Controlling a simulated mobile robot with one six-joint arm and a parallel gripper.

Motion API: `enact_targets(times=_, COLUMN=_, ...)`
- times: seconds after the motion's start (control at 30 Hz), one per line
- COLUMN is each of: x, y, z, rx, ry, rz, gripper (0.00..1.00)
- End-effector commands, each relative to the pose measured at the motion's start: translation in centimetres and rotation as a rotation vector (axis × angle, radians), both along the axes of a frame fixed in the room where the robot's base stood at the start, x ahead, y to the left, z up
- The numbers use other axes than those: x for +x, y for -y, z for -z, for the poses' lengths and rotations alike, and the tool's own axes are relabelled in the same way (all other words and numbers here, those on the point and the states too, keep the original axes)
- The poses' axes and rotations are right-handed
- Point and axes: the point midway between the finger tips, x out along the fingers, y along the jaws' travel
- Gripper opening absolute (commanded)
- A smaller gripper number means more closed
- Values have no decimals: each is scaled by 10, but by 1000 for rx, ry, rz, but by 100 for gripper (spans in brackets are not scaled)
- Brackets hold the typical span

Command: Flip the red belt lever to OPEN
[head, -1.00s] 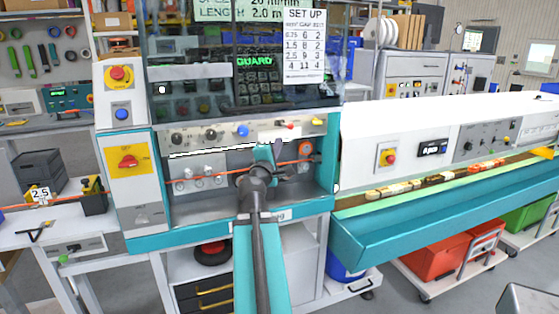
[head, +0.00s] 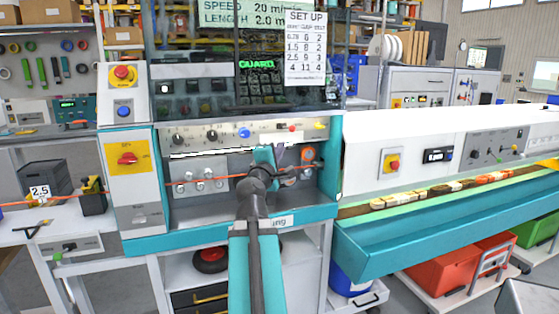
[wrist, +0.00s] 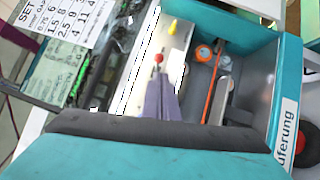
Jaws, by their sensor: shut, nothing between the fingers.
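The red belt lever shows as a small red knob (head: 291,128) on the light panel strip of the teal machine. In the wrist view the red knob (wrist: 158,58) sits just beyond my fingertips. My gripper (wrist: 161,80) is shut and empty, its two grey-purple fingers together and pointing at the knob. I cannot tell whether the tips touch the lever. In the head view my gripper (head: 280,150) is inside the machine bay, just below and left of the knob, partly hidden by my arm. The lever's stem and any OPEN marking are not readable.
A yellow knob (head: 320,126) is right of the red one, and a blue knob (head: 244,132) is left. An orange cable (wrist: 212,85) runs through the bay beside my fingers. The glass guard (head: 240,60) stands above. A teal side wall (head: 336,160) bounds the bay.

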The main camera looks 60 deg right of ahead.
Motion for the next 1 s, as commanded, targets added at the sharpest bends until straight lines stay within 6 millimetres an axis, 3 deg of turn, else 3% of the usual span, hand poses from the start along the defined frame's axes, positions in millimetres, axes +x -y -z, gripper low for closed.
enact_targets(times=0.4, x=-14, y=-5, z=4, rx=-1, ry=0, rz=16, gripper=0)
enact_targets(times=1.0, x=-15, y=-7, z=3, rx=1, ry=0, rz=16, gripper=0)
